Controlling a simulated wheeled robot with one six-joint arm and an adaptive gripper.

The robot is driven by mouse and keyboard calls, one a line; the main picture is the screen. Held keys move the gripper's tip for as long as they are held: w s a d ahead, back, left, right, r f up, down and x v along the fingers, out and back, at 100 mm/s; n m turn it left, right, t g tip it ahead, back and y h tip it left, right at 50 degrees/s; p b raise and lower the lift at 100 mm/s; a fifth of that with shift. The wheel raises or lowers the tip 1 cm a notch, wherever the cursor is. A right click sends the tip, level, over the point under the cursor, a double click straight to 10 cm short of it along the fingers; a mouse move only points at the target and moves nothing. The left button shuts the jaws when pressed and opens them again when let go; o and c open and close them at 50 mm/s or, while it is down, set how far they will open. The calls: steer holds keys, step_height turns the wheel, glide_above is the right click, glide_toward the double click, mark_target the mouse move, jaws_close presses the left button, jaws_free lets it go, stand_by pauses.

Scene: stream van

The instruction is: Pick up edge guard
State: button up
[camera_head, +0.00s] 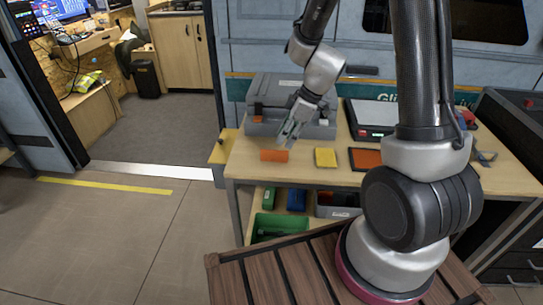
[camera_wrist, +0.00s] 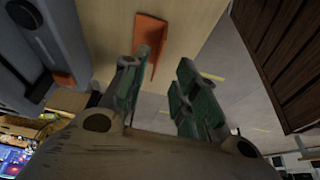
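The edge guard looks to be the orange angled piece (camera_head: 274,156) near the table's front left edge. In the wrist view it is the bent orange strip (camera_wrist: 150,36) on the wooden top, beyond the left fingertip. My gripper (camera_head: 288,133) hangs just above and behind it, in front of the grey case. In the wrist view my gripper (camera_wrist: 158,88) is open, its green-padded fingers apart with nothing between them. The left finger overlaps the lower end of the orange piece in the picture; I cannot tell whether they touch.
The grey case (camera_head: 290,98) stands close behind my gripper. A yellow pad (camera_head: 326,157) and a dark-framed orange pad (camera_head: 366,159) lie to the right on the table (camera_head: 240,165). Bins, including a green one (camera_head: 280,228), sit on the shelf below. Open floor lies left.

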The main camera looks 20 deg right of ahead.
mark_target(276, 152)
steer(key=x, duration=0.7)
steer(key=shift+w+a+f, duration=0.2)
steer(key=shift+f, duration=0.05)
jaws_close()
